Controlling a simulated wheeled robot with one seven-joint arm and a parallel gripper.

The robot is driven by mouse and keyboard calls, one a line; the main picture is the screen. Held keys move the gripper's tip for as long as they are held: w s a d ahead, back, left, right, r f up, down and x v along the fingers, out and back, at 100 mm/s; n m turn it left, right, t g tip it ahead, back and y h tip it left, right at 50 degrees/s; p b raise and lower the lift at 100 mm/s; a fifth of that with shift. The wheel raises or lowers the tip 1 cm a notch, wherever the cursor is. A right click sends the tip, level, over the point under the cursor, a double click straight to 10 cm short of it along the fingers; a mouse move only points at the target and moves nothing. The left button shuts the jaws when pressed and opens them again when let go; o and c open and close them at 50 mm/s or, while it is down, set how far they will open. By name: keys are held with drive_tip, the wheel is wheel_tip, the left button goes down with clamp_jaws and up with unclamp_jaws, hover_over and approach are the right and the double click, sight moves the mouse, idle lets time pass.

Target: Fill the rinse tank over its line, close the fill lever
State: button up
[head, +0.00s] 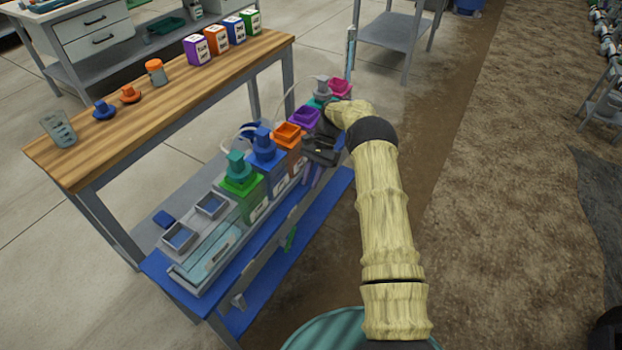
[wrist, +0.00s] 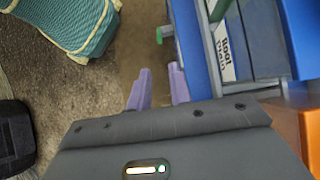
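A clear, open-topped tank (head: 205,262) stands at the near left end of the blue skid and looks like the rinse tank. Its water level and line cannot be made out. A small green handle (head: 290,238), which looks like the fill lever, is on the skid's front side; a green piece (wrist: 160,34) also shows ahead in the wrist view. My gripper (head: 313,174) is beside the skid's front, right of the handle, pointing down. In the wrist view its two lavender fingers (wrist: 158,80) are apart with nothing between them.
A row of coloured containers, including green (head: 250,205) and orange (head: 288,130), lines the skid beside my gripper. A blue one (wrist: 285,35) is close in the wrist view. A wooden bench (head: 170,95) stands behind. The floor (head: 490,190) to the right is bare.

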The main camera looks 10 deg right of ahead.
drive_tip(key=shift+r, duration=0.2)
clamp_jaws()
drive_tip(key=s+a+r+n+t+h, duration=0.2)
drive_tip(key=s+r+n+t+h, duration=0.25)
drive_tip(key=s+r, duration=0.55)
drive_tip(key=s+r+n+t, duration=0.1)
drive_tip(key=s+r+n, duration=0.1)
drive_tip(key=s, duration=0.7)
drive_tip(key=s+r+n+t, duration=0.2)
drive_tip(key=s+r, duration=0.2)
drive_tip(key=s, duration=0.5)
drive_tip(key=shift+d+h, duration=0.3)
drive_tip(key=shift+h, duration=0.15)
drive_tip(key=shift+w+n+t, duration=0.1)
drive_tip(key=shift+n+t, duration=0.15)
